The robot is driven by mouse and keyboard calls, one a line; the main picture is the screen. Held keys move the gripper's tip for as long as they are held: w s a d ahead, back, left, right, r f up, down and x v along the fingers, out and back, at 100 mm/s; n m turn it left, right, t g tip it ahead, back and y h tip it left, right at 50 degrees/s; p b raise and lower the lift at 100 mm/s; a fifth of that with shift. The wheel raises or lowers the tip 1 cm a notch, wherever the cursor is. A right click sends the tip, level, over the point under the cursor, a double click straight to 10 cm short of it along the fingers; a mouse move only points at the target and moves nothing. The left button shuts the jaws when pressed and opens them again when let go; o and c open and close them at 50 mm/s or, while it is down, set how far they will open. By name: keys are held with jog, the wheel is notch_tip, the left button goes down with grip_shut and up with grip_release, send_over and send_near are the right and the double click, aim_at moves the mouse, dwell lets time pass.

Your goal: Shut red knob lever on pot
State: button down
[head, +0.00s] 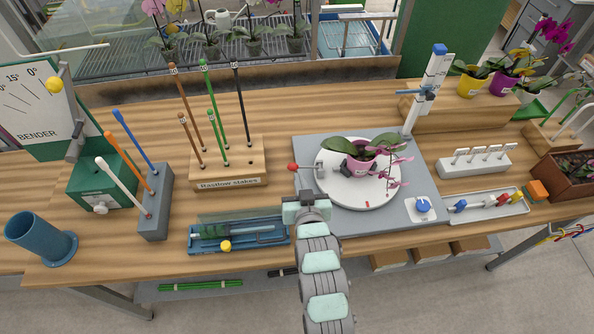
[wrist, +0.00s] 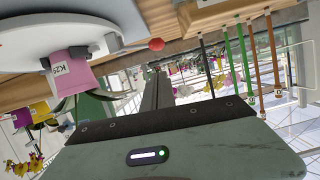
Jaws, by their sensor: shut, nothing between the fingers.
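The red knob (head: 292,167) is on the end of a short grey lever that points left, out past the edge of the white turntable (head: 338,192). The pink pot (head: 360,164) with an orchid stands on the turntable, right of the lever. In the wrist view, the red knob (wrist: 156,44) shows just above my fingertips, and the pot (wrist: 70,68) is to the left. My gripper (head: 306,194) is in front of the knob in the head view. Its fingers (wrist: 156,74) are shut and empty. Whether they touch the knob or lever cannot be told.
A wooden stake rack (head: 225,166) with upright stakes stands left of the knob. A blue tray (head: 205,246) lies left of my gripper. A tall white gauge post (head: 428,88) stands behind the turntable, and a blue dial (head: 422,205) is at its right.

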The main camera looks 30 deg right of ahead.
jog(key=shift+v, duration=2.6)
jog(key=shift+r, duration=0.1)
